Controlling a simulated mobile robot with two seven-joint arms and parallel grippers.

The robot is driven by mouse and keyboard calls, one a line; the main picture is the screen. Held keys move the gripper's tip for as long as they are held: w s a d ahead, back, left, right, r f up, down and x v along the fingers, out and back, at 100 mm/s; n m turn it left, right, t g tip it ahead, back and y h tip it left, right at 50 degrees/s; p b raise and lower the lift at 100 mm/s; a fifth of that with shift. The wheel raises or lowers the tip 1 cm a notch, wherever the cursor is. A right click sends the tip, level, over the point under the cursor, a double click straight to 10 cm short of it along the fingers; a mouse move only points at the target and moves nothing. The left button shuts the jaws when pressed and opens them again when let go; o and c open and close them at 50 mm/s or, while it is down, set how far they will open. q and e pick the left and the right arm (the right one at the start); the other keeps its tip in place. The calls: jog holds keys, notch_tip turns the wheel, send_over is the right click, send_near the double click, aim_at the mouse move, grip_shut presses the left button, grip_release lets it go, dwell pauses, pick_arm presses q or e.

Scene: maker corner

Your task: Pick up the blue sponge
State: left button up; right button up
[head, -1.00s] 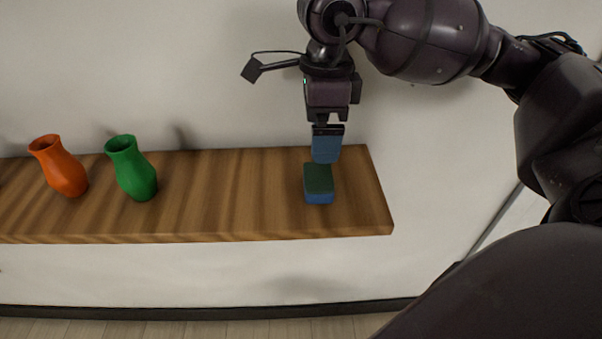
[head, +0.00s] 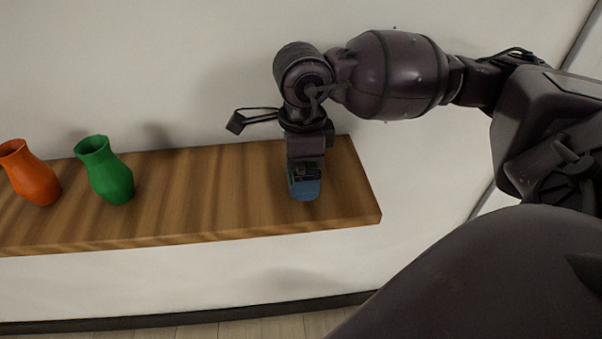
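The sponge, seen a second ago as a block with a dark green top and blue lower part, is now almost wholly hidden behind my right gripper (head: 304,188). My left gripper is not in view.
A green vase (head: 108,175) and an orange vase (head: 31,177) stand upright on the left part of the shelf. The shelf between the green vase and my gripper is bare. A pale wall (head: 180,60) rises behind it.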

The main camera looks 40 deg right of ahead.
jog(key=shift+f, duration=0.35)
jog(key=c, duration=0.8)
jog(key=shift+r, duration=0.55)
notch_tip(320, 180, up, 19)
jog(key=p, duration=0.2)
